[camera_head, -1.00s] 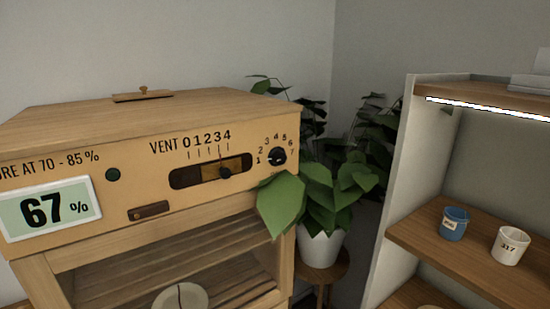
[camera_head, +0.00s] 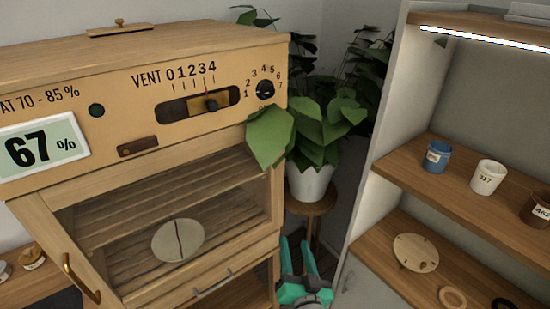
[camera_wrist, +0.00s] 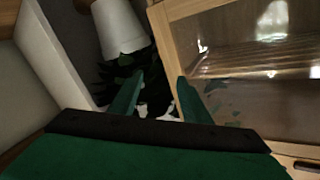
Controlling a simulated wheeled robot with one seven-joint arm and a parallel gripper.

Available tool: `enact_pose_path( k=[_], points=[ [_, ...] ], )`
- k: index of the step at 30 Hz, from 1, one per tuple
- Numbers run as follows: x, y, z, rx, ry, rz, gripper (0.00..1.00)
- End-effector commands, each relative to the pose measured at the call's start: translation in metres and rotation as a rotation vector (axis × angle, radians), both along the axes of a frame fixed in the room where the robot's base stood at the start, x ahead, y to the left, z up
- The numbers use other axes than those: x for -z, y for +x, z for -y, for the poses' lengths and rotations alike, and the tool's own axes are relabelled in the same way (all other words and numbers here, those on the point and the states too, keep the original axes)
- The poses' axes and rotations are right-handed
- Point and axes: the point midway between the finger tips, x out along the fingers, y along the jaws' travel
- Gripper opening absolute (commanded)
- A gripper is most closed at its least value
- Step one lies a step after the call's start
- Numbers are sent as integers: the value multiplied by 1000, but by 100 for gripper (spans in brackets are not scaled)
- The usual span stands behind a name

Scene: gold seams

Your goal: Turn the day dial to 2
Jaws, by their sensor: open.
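The day dial (camera_head: 265,89) is a small round black knob at the right end of the cabinet's front panel. The numbers 1 to 7 arc over it from its lower left to its right. Its pointer is too small to read surely in the head view. My green gripper (camera_head: 295,242) is at the bottom of the head view, well below the dial, beside the cabinet's right edge. Its two fingers are apart and empty. They also show in the wrist view (camera_wrist: 160,80), in front of the white plant pot and the cabinet's glazed door. The dial is not in the wrist view.
A plant (camera_head: 318,125) in a white pot (camera_head: 311,183) stands right of the cabinet, its leaves just below the dial. A vent slider (camera_head: 211,104) sits left of the dial. A shelf unit (camera_head: 385,125) with cups stands at the right.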

Motion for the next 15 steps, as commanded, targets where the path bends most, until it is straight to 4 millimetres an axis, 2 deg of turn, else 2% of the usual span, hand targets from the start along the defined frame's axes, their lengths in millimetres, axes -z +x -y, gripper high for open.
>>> enact_pose_path(
  k=[1, 6, 10, 15],
  points=[
    [-21, 13, 5, -17, 0, 23, 43],
    [-83, 44, 11, -98, -7, 70, 43],
    [-134, 60, 11, -172, -31, 104, 43],
    [-203, 70, 11, -268, -87, 144, 43]
  ],
)
